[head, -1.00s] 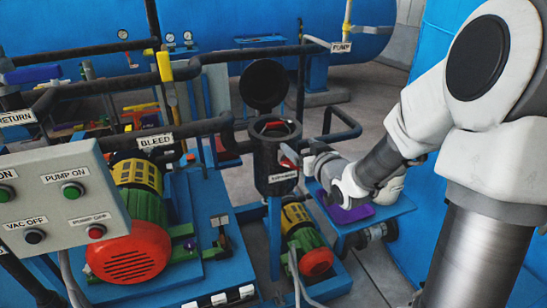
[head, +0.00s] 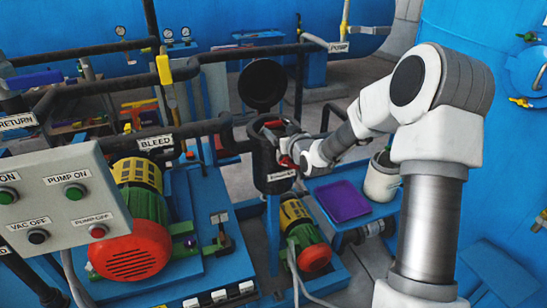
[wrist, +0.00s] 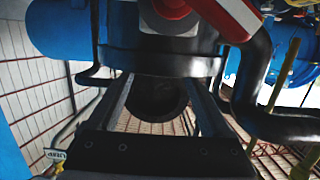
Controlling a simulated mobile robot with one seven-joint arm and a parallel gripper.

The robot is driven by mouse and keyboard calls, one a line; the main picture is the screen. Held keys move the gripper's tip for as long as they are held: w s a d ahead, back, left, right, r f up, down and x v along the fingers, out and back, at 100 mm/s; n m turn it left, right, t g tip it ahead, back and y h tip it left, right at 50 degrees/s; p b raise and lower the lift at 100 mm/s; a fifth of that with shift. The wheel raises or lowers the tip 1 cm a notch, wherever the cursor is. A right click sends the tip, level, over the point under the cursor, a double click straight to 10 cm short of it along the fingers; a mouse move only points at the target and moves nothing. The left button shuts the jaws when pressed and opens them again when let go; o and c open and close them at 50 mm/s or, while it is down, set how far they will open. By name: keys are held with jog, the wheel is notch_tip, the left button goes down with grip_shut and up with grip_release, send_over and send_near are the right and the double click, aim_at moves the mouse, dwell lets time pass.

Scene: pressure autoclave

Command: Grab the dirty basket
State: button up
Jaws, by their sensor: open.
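The black strainer pot (head: 270,168) stands open in the middle of the head view, with its round lid (head: 264,83) swung up behind it. I cannot make out the dirty basket; the pot's inside is mostly hidden by my gripper. My gripper (head: 288,137) is at the right side of the pot's rim, and its fingertips are hard to separate from the dark pot. In the wrist view my gripper (wrist: 161,84) has its two fingers apart, with a dark round opening between and beyond them. A red and white part (wrist: 225,15) is close above the fingers.
A purple tray (head: 342,201) lies on a blue cart right of the pot, beside a white bucket (head: 381,180). Black pipes (head: 200,127) run left of the pot. A control box (head: 70,205) and a red-ended motor (head: 130,250) fill the left front.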

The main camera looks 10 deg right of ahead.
aim_at(274, 124)
jog(key=shift+p+x, duration=0.4)
jog(key=shift+x, duration=1.4)
jog(key=shift+r, duration=0.1)
grip_shut()
jog(key=shift+r, duration=0.1)
